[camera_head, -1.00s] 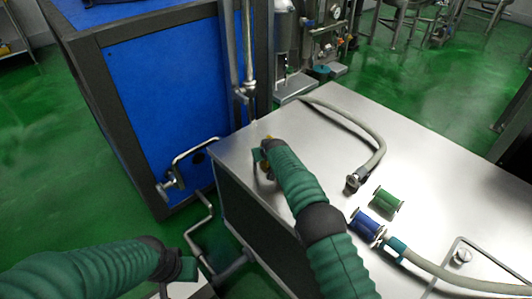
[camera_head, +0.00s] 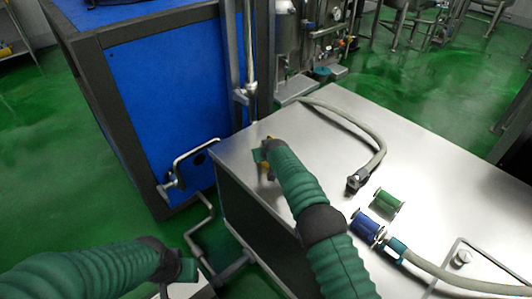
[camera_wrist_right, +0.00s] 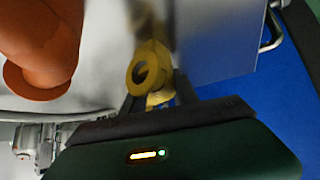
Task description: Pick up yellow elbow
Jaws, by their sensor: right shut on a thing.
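The yellow elbow (camera_wrist_right: 150,70) shows in the right wrist view between the two dark fingers of my right gripper (camera_wrist_right: 152,98), with a round open end facing the camera. My right gripper is shut on it. In the head view my right gripper (camera_head: 262,158) is at the left corner of the steel table, and only a small bit of yellow shows beside it; my arm hides the rest. My left gripper (camera_head: 187,268) is at the lower left, off the table, and its fingers cannot be made out.
On the steel table (camera_head: 300,125) lie a grey hose (camera_head: 360,130), a green spool-shaped fitting (camera_head: 387,202), a blue one (camera_head: 367,225) and a second hose (camera_head: 440,272). An orange flanged part (camera_wrist_right: 42,45) is close by in the right wrist view. A blue-panelled cabinet (camera_head: 165,100) stands left.

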